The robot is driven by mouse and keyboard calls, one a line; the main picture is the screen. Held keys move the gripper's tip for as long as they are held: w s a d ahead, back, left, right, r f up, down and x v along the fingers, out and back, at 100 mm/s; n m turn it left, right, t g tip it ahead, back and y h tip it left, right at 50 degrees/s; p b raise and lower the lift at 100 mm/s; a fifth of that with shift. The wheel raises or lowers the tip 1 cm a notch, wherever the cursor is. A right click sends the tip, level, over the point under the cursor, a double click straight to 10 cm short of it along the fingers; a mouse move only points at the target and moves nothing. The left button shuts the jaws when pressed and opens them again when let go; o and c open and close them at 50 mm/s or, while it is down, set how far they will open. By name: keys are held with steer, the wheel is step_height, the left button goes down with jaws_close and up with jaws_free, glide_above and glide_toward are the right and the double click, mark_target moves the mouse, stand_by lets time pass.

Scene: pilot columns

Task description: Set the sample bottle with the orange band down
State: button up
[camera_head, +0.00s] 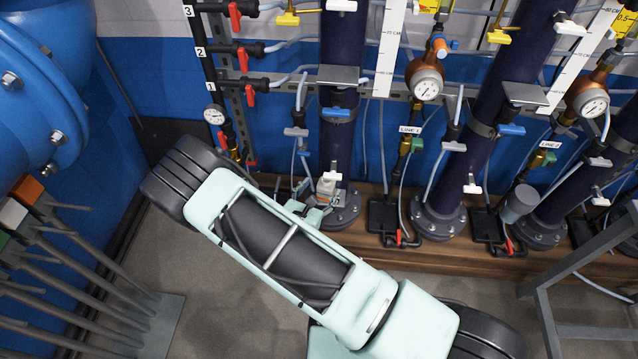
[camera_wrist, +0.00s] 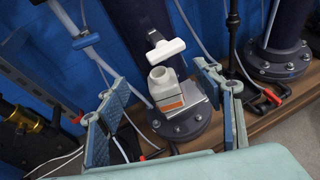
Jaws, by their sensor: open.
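The sample bottle (camera_wrist: 163,82) is pale grey-white with an open round neck and an orange band (camera_wrist: 172,103) low on its front. It stands nearly upright at the foot of the dark column, by a light metal plate (camera_wrist: 196,97); its exact support is partly hidden. In the head view the bottle (camera_head: 327,187) shows small beyond my arm. My gripper (camera_wrist: 160,92) is open, with one blue-grey finger on each side of the bottle in the wrist view. Gaps show between the fingers and the bottle. In the head view my gripper (camera_head: 312,204) is partly hidden by my arm.
A white tap handle (camera_wrist: 166,51) sits just above the bottle's neck. The flanged column base (camera_head: 340,212) stands on a wooden ledge (camera_head: 465,252). Hoses and red-handled valves (camera_head: 400,237) lie right. A grey metal frame (camera_head: 545,300) stands at far right.

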mark_target(325, 184)
steer(key=shift+n+y, duration=0.4)
steer(key=shift+n, duration=0.3)
steer(key=w+f+b, duration=0.1)
steer(key=w+f, duration=0.1)
steer(key=w+d+f, duration=0.1)
steer(key=w+f, duration=0.1)
steer(key=w, duration=0.1)
steer(key=w+f+b, duration=0.1)
steer(key=w+f, duration=0.1)
steer(key=w, duration=0.1)
steer(key=shift+w+d+f+b, duration=0.15)
steer(key=shift+w+f+b, duration=0.15)
steer(key=shift+f, duration=0.1)
steer(key=shift+r, duration=0.1)
steer(key=c, duration=1.4)
steer(key=shift+c, duration=0.2)
steer(key=shift+r, duration=0.1)
